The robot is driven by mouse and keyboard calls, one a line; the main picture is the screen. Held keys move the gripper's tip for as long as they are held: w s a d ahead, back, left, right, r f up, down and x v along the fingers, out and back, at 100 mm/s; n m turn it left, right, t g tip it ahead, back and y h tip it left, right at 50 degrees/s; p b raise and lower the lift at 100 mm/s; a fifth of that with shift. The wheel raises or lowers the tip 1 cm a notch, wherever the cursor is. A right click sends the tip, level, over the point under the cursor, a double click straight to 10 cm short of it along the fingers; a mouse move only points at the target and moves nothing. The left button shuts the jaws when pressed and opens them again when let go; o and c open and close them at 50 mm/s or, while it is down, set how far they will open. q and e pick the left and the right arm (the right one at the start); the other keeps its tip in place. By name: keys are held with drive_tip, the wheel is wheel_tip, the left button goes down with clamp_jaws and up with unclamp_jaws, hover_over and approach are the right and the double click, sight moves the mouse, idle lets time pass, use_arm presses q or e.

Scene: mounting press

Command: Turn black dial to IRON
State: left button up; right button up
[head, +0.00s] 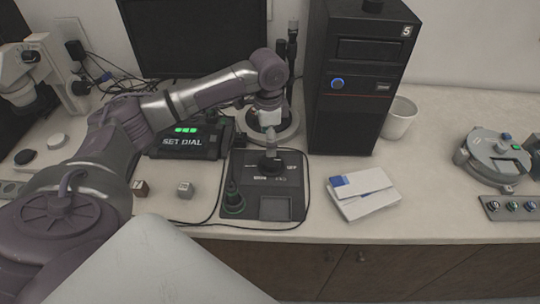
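A black control box (275,208) lies on the counter in the middle of the head view. A dark knob-like shape (271,161), probably the black dial, stands at its back; its markings are too small to read. My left gripper (270,147) points down right above this shape, at or close to its top. Its fingers are small and dark here, so I cannot tell whether they are closed on it. A black box with green lights (182,142) reads "SET DIAL" behind and to the left. My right gripper is not in view.
A black tower (361,85) stands close behind right. White boxes (362,193) lie to the right.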

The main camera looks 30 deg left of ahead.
sight(270, 160)
use_arm(q)
drive_tip(key=f, duration=0.4)
drive_tip(key=shift+w+f, duration=0.15)
drive_tip(key=shift+w, duration=0.2)
wheel_tip(270, 160, down, 3)
drive_tip(key=shift+f+p, duration=0.15)
drive_tip(key=shift+p, duration=0.2)
drive_tip(key=shift+f, duration=0.45)
drive_tip(key=shift+c, duration=0.2)
drive_tip(key=c, duration=1.1)
drive_tip(key=shift+r, duration=0.1)
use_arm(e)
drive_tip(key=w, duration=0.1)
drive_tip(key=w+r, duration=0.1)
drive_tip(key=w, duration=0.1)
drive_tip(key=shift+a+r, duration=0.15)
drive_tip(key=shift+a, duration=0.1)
